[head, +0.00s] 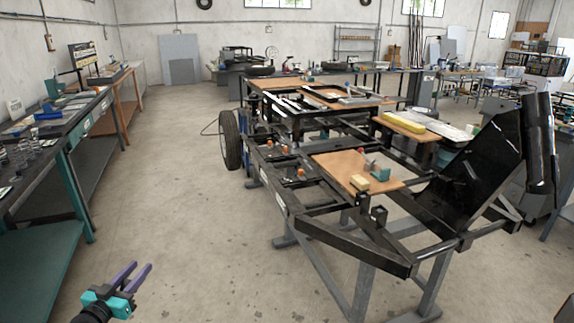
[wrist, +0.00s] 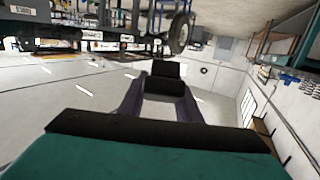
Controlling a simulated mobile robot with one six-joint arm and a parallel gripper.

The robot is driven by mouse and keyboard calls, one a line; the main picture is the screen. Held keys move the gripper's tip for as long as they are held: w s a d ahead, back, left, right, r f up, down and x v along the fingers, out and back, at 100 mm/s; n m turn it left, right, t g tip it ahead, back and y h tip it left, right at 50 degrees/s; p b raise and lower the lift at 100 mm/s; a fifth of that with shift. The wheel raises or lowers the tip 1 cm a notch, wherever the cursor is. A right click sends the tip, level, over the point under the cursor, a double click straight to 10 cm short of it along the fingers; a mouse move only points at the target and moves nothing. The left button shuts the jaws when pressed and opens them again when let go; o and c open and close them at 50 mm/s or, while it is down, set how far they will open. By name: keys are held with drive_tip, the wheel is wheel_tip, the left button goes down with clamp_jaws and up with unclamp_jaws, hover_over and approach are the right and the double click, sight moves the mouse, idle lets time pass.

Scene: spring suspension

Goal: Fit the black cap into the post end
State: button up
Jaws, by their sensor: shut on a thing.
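My gripper (head: 138,269) has purple fingers and a teal body. It is at the lower left of the head view, over the bare floor and well apart from the black frame. In the wrist view my gripper (wrist: 162,98) is shut on a black block-like piece, which looks like the black cap (wrist: 165,78). The cap is hard to make out in the head view. Short black upright posts (head: 377,215) stand at the near corner of the wooden board on the frame. I cannot tell which post end the cap belongs to.
The black trailer-like frame (head: 345,240) stands on grey supports. A wooden board (head: 335,168) on it bears a yellow block (head: 359,183) and a teal piece (head: 380,174). A teal bench (head: 45,250) runs along the left. The floor between is clear.

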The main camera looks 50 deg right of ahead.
drive_tip(key=s+d+r+m+g+y+p, duration=0.1)
drive_tip(key=s+d+r+m+g+p, duration=0.15)
drive_tip(key=d, duration=1.15)
drive_tip(key=s+d+r+m+g+y+p, duration=0.15)
drive_tip(key=s+d+g, duration=0.25)
drive_tip(key=d, duration=1.1)
drive_tip(key=s+d+r+m+g+p, duration=0.1)
drive_tip(key=s+d+m+g, duration=0.25)
drive_tip(key=d, duration=1.05)
drive_tip(key=s+d+r+m+g+y+p, duration=0.1)
drive_tip(key=s+d+r, duration=0.2)
drive_tip(key=s+d, duration=0.6)
drive_tip(key=s+d+r+m+g+y+p, duration=0.1)
drive_tip(key=s+d+r+m+y, duration=0.1)
drive_tip(key=s+d, duration=0.8)
drive_tip(key=s+d+r+m+g+y+p, duration=0.1)
drive_tip(key=s+d+r, duration=0.3)
drive_tip(key=s+d, duration=0.6)
drive_tip(key=shift+s+d+r+y, duration=0.25)
drive_tip(key=shift+s+y, duration=0.2)
drive_tip(key=shift+s, duration=0.65)
drive_tip(key=shift+w+f+m, duration=0.1)
drive_tip(key=shift+m, duration=0.15)
drive_tip(key=shift+f+b, duration=1.95)
drive_tip(key=shift+f, duration=0.85)
drive_tip(key=shift+b, duration=0.65)
